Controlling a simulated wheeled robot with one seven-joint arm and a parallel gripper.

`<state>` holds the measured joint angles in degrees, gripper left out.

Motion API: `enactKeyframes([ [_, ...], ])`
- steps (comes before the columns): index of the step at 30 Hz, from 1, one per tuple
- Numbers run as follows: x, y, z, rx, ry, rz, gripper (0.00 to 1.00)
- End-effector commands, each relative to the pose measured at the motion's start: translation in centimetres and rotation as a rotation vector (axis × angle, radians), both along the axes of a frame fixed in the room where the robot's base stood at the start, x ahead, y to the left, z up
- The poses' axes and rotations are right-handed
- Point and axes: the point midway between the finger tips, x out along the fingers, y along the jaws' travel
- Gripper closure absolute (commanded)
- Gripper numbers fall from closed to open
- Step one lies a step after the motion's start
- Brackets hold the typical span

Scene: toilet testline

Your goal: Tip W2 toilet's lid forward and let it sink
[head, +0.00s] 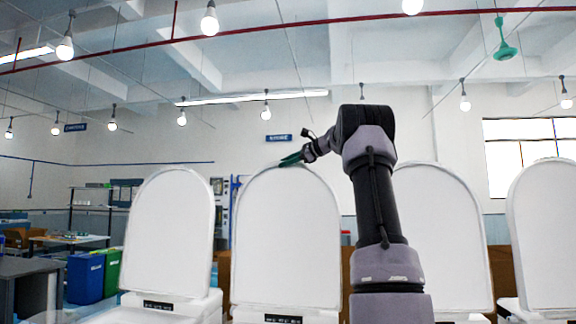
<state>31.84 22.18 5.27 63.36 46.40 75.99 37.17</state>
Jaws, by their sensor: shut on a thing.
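Several white toilets stand in a row with their lids raised upright. My arm reaches up to the second lid from the left (287,235), which I take as W2's lid; its label (283,319) is too small to read. My gripper (290,160), with green fingers, is at the top edge of this lid and shut on it. The finger contact is small and partly hidden. The lid stands upright, and its toilet's bowl is below the picture.
Another raised lid (171,232) stands close on the left. Two more raised lids, one (440,236) behind my arm and one (545,235) at the far right, stand on the right. Blue (86,278) and green bins stand at the left back. The space above the lids is free.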

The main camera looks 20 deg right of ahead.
Motion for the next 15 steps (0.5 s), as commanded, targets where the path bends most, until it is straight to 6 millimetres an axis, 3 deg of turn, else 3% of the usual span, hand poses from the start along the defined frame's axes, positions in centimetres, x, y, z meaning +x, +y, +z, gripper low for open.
enactKeyframes([
  [9, -5.4, 3.3, -1.1, -0.061, -0.076, -0.006, 1.00],
  [15, -7.9, 5.0, -1.8, -0.093, -0.124, -0.006, 1.00],
])
